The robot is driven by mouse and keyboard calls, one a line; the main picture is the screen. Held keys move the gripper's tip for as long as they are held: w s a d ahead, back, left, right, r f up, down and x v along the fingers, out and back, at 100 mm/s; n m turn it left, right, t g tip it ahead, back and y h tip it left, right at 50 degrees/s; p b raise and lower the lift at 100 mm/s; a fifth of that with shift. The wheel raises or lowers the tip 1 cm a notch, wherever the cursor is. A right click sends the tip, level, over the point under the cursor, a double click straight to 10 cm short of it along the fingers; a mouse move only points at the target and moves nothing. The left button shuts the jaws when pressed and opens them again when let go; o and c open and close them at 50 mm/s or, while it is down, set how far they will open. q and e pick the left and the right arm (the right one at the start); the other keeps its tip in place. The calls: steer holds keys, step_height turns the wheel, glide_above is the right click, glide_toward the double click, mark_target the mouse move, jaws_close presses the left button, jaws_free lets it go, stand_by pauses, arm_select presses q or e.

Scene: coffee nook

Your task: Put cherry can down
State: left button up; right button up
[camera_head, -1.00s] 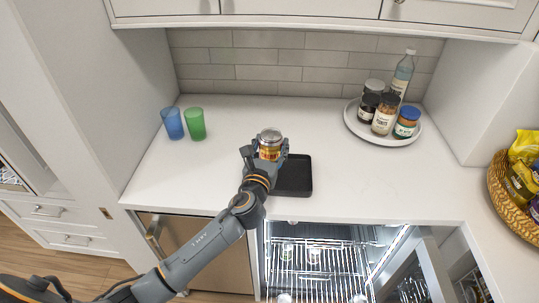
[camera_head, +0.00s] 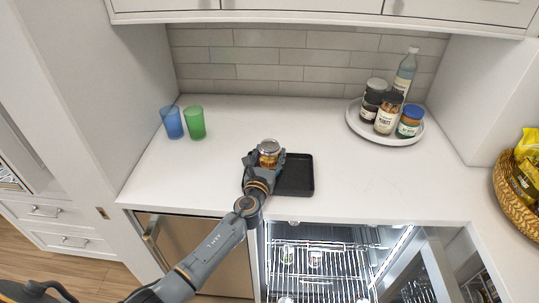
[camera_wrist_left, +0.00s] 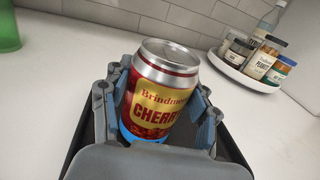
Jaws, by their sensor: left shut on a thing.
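The cherry can (camera_head: 268,151) is a red and gold can with a silver top. In the left wrist view the can (camera_wrist_left: 160,92) shows its "CHERRY" label and leans a little in that picture. My left gripper (camera_head: 266,160) is shut on it, with a finger on each side. The can is over the left part of a black tray (camera_head: 298,176) on the white counter. The can's bottom is hidden by the gripper, so I cannot tell whether it touches the tray. My right gripper is not in view.
A blue cup (camera_head: 171,121) and a green cup (camera_head: 195,122) stand at the left. A round white tray (camera_head: 404,140) with several jars and a bottle (camera_head: 404,72) is at the back right. An open lit fridge (camera_head: 318,262) lies below the counter. A basket (camera_head: 510,196) is at far right.

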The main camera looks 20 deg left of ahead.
arm_select(q)
steer(key=o, duration=1.5)
steer(key=shift+f, duration=0.1)
steer(key=shift+r, duration=0.2)
steer(key=s, duration=0.4)
steer(key=s+d, duration=0.1)
steer(key=s, duration=0.7)
steer(key=shift+d+b, duration=0.15)
steer(key=shift+b, duration=0.15)
steer(key=shift+f, duration=0.1)
